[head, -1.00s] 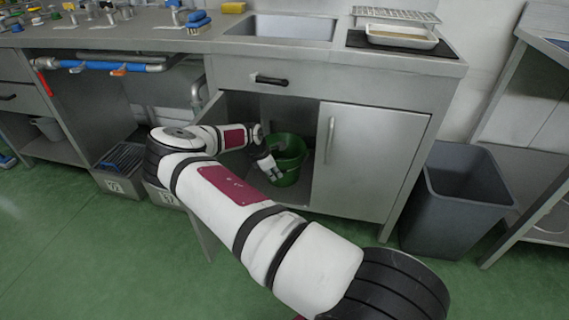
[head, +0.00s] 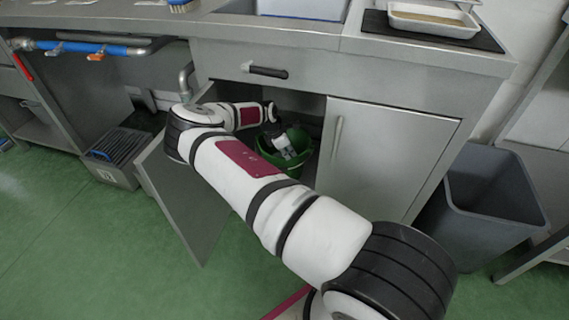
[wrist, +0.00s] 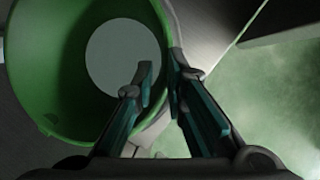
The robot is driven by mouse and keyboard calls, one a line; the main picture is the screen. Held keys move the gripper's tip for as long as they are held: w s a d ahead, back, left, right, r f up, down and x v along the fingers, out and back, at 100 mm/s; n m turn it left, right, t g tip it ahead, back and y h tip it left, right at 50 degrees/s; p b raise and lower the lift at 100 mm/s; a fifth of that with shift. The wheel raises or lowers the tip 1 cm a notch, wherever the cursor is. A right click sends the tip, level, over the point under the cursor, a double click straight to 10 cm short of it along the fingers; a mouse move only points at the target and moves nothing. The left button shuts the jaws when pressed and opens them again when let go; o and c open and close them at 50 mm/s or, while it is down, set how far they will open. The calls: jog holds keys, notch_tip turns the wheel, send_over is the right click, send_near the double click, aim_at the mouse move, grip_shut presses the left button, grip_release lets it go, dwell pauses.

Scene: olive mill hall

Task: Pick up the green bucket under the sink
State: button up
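The green bucket (head: 265,160) stands in the open left side of the cabinet under the sink (head: 302,8). My gripper (head: 288,149) reaches down into the bucket's mouth in the head view. In the wrist view the bucket (wrist: 35,75) fills the upper left, with its round bottom showing. My gripper (wrist: 162,76) has its fingertips close together there, one inside the bucket and one at the outside of its wall, with the rim between them. My arm hides part of the bucket in the head view.
The left cabinet door (head: 185,195) is swung open beside my arm. The right door (head: 385,155) is shut. A grey bin (head: 490,205) stands at the right, and a grey crate (head: 115,170) at the left. The green floor (head: 80,255) in front is clear.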

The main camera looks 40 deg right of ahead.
aim_at(292, 158)
jog(key=b+x, duration=0.2)
jog(key=x, duration=0.2)
jog(key=shift+f+b, duration=0.4)
jog(key=shift+c, duration=0.4)
grip_shut()
jog(key=shift+d+r, duration=0.1)
jog(key=shift+r, duration=0.05)
